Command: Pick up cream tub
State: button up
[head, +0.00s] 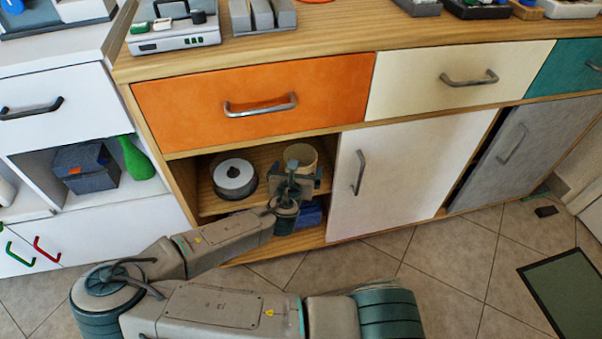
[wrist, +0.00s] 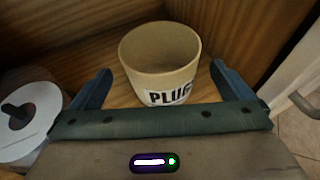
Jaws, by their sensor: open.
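The cream tub (wrist: 158,72) stands upright on a wooden shelf inside the open cabinet bay. It is round, open-topped and seems empty, with a white label reading "PLUG", partly cut off by my gripper. In the head view the tub (head: 300,154) shows just behind my gripper (head: 296,178), which hides its lower part. In the wrist view my gripper (wrist: 162,90) is open, with one dark finger on each side of the tub.
A white disc spool (head: 234,176) stands left of the tub on the same shelf; it also shows in the wrist view (wrist: 22,118). A white sliding door (head: 400,180) borders the bay on the right, and an orange drawer (head: 250,100) is above. Blue items (head: 311,214) lie below.

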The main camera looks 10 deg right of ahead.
aim_at(303, 150)
jog(key=shift+r+b+x, duration=0.15)
jog(key=shift+b+x, duration=0.3)
jog(key=shift+x, duration=0.55)
jog(key=shift+r+b+x, duration=0.2)
jog(key=shift+b+x, duration=0.3)
jog(key=shift+x, duration=0.5)
jog(key=shift+r+b+x, duration=0.15)
jog(key=shift+b+x, duration=0.3)
jog(key=shift+x, duration=0.5)
jog(key=shift+w+d, duration=0.1)
jog(key=shift+w, duration=0.1)
jog(key=c, duration=1.3)
jog(key=shift+r, duration=0.1)
